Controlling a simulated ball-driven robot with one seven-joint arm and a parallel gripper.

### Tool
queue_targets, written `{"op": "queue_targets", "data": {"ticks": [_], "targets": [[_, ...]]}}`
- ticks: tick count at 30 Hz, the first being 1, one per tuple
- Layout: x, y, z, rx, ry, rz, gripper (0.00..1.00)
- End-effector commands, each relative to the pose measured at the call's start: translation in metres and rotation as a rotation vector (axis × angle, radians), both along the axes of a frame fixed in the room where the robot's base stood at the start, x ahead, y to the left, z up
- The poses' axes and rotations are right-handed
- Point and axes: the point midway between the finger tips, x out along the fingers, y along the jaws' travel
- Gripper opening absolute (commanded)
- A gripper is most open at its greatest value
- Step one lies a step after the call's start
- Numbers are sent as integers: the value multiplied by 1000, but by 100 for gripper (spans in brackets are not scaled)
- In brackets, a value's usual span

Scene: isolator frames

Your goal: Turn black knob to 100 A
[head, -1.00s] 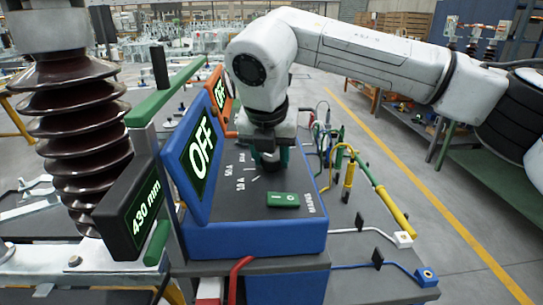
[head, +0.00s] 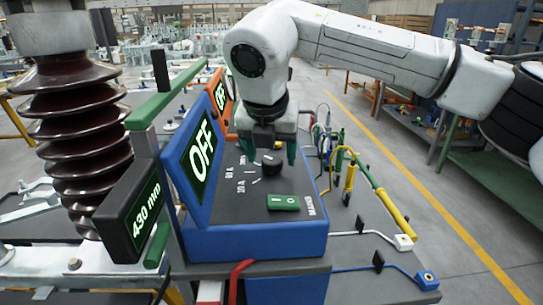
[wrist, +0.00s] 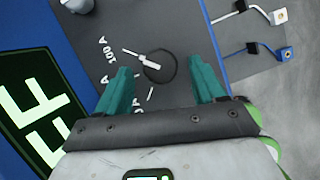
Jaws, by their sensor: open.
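The black knob (head: 272,166) sits on the grey sloping top of the blue control box (head: 262,240). In the wrist view the knob (wrist: 160,74) is round, and its white line points up-left, roughly in line with the tick beside the 100 A label (wrist: 108,48). Lower scale labels are partly hidden by the left finger. My gripper (head: 270,150) is open, its teal fingers above the knob and apart from it. In the wrist view the fingers of my gripper (wrist: 161,68) appear on either side of the knob.
A green switch (head: 283,202) lies in front of the knob. The box's tilted screen (head: 197,150) reads OFF. An orange-framed screen (head: 221,95) stands behind it. A 430 mm display (head: 140,210) and a brown ribbed insulator (head: 85,140) stand left. Cables lie right.

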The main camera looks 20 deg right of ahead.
Motion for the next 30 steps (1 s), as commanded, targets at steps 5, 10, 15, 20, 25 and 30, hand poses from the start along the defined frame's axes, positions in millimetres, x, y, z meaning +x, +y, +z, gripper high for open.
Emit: {"op": "queue_targets", "data": {"ticks": [5, 10, 15, 20, 25, 30], "targets": [[-11, 7, 33, -2, -5, 1, 69], [-21, 14, 61, -1, -3, 1, 69], [-27, 17, 78, -1, 0, 0, 69], [-29, 18, 84, -1, -1, 0, 69], [-29, 19, 84, 0, 0, 0, 69], [-29, 18, 84, 0, 0, 0, 69]]}}
